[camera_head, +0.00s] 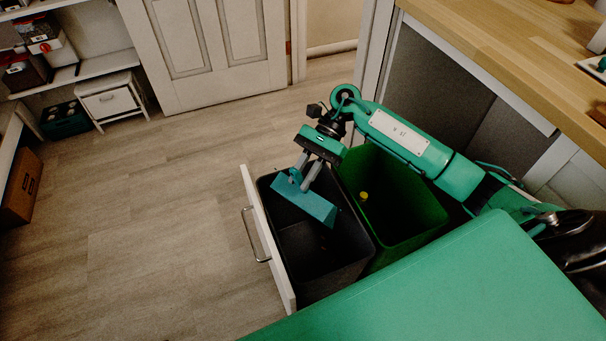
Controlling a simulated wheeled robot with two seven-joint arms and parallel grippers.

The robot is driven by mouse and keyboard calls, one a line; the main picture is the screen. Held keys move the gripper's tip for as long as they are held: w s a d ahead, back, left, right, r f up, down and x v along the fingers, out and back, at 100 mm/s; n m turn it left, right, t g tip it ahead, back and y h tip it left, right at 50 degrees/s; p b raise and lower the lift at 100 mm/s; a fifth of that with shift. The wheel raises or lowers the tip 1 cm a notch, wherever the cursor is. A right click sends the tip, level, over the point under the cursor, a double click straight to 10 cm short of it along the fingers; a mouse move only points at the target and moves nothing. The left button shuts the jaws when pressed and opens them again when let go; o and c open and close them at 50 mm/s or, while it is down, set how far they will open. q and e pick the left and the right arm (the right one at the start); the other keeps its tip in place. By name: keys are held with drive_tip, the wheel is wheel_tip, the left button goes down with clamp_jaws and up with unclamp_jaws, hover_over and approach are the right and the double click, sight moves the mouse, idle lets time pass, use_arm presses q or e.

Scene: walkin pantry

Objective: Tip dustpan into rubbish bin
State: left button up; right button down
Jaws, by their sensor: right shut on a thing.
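My right gripper (308,168) is shut on the teal dustpan (305,203), at its upper end. The dustpan is over the opening of the dark grey bin (347,265), on the left of the pull-out drawer, and slopes down to the right. Whether it touches the bin is hard to tell. The green bin (405,240) stands directly to the right. My left gripper is not in view.
The drawer's white front (268,238) stands open with a metal handle (256,234). A small yellow thing (363,196) shows in the green bin. A wooden counter (520,50) is at upper right. The floor (150,230) left of the drawer is clear.

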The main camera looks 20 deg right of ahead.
drive_tip(key=r+t+h+p, duration=0.1)
drive_tip(key=r+h, duration=0.1)
drive_tip(key=a+r+t+h, duration=0.1)
drive_tip(key=r+h, duration=0.1)
drive_tip(key=shift+r+p, duration=0.2)
drive_tip(key=shift+p, duration=0.15)
drive_tip(key=r+t+h, duration=0.1)
drive_tip(key=h, duration=0.1)
drive_tip(key=d+r+t+h+p, duration=0.1)
drive_tip(key=r+h, duration=0.1)
drive_tip(key=shift+d, duration=0.15)
drive_tip(key=shift+r+t+h, duration=1)
drive_tip(key=shift+r+h, duration=0.35)
drive_tip(key=shift+h, duration=0.55)
